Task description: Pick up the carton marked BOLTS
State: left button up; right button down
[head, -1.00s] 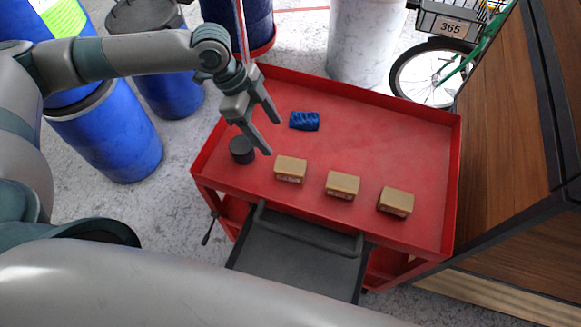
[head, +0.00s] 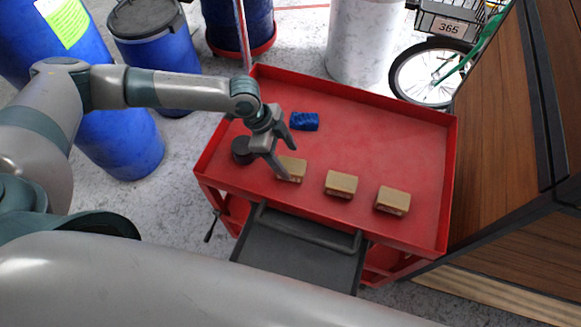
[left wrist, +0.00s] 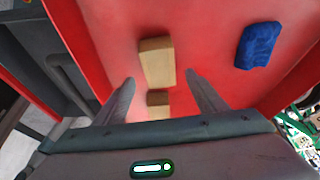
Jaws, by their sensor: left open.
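Three small tan cartons stand in a row near the front of the red cart top: a left one (head: 297,170), a middle one (head: 341,184) and a right one (head: 393,200). Print on their front faces is too small to read, so I cannot tell which is marked BOLTS. My left gripper (head: 291,160) is open over the left carton, one finger partly covering it. The left wrist view shows one carton (left wrist: 157,62) ahead of the open, empty fingers and a second carton (left wrist: 158,105) lower between them. My right gripper is not in view.
A blue item (head: 304,121) lies behind the left carton, and a dark round container (head: 241,150) stands to its left. The red cart (head: 410,140) has a raised rim. A wooden cabinet (head: 510,130) stands close on the right. The cart's back right is clear.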

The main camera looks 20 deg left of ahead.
aim_at(290, 165)
pick_arm(q)
jog(key=shift+d+f+p, duration=0.1)
jog(key=shift+f+p, duration=0.4)
jog(key=x, duration=0.1)
jog(key=p+x, duration=0.1)
jog(key=x, duration=0.1)
jog(key=shift+a+f, duration=0.1)
jog(key=shift+a, duration=0.15)
jog(key=shift+d+f, duration=0.2)
jog(key=shift+f, duration=0.35)
jog(key=c, duration=1.3)
